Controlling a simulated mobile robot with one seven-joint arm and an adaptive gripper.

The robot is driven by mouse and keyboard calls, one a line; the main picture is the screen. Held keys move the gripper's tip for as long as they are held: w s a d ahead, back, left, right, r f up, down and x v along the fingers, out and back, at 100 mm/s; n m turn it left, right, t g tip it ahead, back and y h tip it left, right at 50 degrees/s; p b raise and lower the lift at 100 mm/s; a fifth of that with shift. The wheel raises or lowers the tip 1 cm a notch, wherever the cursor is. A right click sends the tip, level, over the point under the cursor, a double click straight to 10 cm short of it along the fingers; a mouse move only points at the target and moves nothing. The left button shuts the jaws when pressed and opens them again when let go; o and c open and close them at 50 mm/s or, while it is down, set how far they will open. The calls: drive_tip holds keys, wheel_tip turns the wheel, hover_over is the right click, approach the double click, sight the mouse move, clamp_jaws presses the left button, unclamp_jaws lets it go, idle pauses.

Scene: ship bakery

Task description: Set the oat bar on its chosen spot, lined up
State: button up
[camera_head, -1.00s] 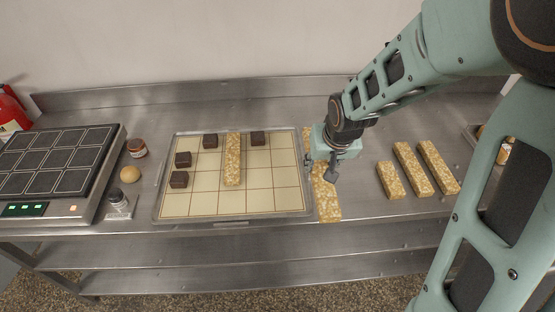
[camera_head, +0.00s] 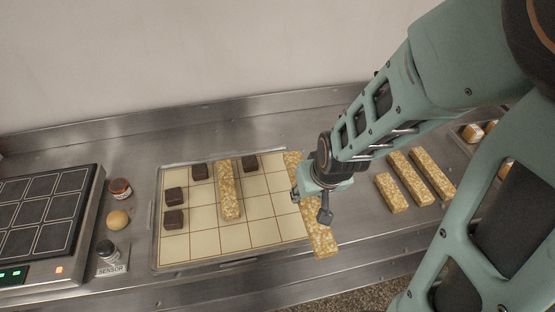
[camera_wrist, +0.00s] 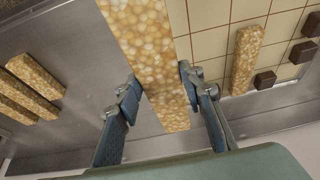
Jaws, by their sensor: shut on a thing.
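My gripper (camera_head: 308,190) is shut on a long oat bar (camera_head: 320,238), gripping it across its width. The bar is pale gold and grainy. In the head view it lies along the right rim of the gridded tray (camera_head: 235,241), overlapping that rim; its height above it is hard to judge. Another oat bar (camera_head: 228,188) lies lengthwise on the tray, among several dark brown blocks (camera_head: 200,172). My gripper hides the held bar's middle.
Three oat bars (camera_head: 411,177) lie on the steel counter to the right. A dark-topped appliance (camera_head: 45,212) is farther left.

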drive_tip(key=shift+w+a+f, duration=0.1)
drive_tip(key=shift+a, duration=0.05)
drive_tip(key=w+a+f+b, duration=0.1)
drive_tip(key=w+f+b, duration=0.1)
drive_tip(key=w+b, duration=0.1)
drive_tip(key=w+a+f+b, duration=0.2)
drive_tip(key=w+f+b, duration=0.1)
drive_tip(key=w+b, duration=0.1)
drive_tip(key=w+a+f+b, duration=0.2)
drive_tip(key=w+f+b, duration=0.1)
drive_tip(key=b, duration=0.1)
drive_tip(key=shift+w+a+f+b, duration=0.1)
drive_tip(key=shift+w+a+b, duration=0.1)
drive_tip(key=shift+w+b, duration=0.15)
drive_tip(key=shift+w+a+f, duration=0.2)
drive_tip(key=shift+w+f, duration=0.15)
drive_tip(key=shift+w, duration=0.05)
drive_tip(key=shift+w+a+f+b, duration=0.15)
drive_tip(key=shift+w+f+b, duration=0.15)
drive_tip(key=shift+f+b, duration=0.25)
drive_tip(key=shift+w+f+b, duration=0.1)
drive_tip(key=shift+f+b, duration=0.9)
drive_tip(key=shift+f, duration=0.4)
drive_tip(key=shift+f+b, duration=0.25)
drive_tip(key=shift+b, duration=0.05)
drive_tip(key=o, duration=1.4)
drive_tip(key=shift+r, duration=0.1)
